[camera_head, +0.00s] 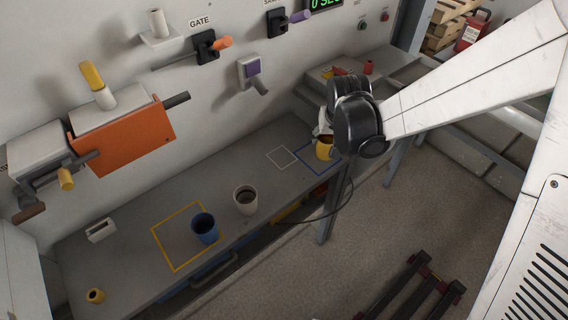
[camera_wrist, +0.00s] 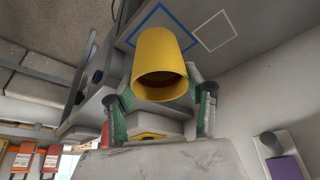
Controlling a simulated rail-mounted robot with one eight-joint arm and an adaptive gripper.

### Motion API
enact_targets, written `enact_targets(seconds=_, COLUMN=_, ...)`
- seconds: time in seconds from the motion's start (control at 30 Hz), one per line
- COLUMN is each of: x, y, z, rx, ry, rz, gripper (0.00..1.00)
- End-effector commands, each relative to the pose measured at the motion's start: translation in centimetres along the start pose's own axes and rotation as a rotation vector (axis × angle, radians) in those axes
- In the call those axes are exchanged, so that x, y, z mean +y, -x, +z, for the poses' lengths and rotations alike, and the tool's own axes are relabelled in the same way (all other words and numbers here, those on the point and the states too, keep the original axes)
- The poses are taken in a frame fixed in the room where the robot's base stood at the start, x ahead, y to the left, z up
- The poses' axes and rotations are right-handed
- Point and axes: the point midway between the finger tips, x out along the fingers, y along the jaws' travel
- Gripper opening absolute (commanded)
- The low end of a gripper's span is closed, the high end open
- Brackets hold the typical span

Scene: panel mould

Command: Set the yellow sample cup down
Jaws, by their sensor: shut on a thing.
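The yellow sample cup (camera_head: 324,150) is at the right end of the bench, over or on the blue outlined square (camera_head: 302,164). I cannot tell whether its base touches the bench. In the wrist view the yellow cup (camera_wrist: 166,62) has its open mouth facing the camera, and the blue outline (camera_wrist: 150,17) shows beyond it. My gripper (camera_head: 325,134) is shut on the cup, with its green-padded fingers (camera_wrist: 160,95) on either side. In the head view my wrist hides most of the fingers.
A white outlined square (camera_head: 281,157) lies bare left of the blue one. A white cup (camera_head: 246,200) and a blue cup (camera_head: 204,228) stand further left, the blue one at the yellow outline (camera_head: 167,246). A purple-faced wall fitting (camera_head: 251,68) projects above the bench.

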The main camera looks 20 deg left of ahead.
Motion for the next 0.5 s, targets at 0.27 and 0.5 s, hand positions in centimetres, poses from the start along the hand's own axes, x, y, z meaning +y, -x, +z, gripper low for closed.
enact_targets(seconds=0.27, x=-13.6, y=0.1, z=-0.5, rx=0.001, ry=0.152, rz=-0.062, gripper=0.21)
enact_targets(seconds=0.5, x=-20.0, y=1.2, z=0.1, rx=0.001, ry=0.22, rz=-0.091, gripper=0.21)
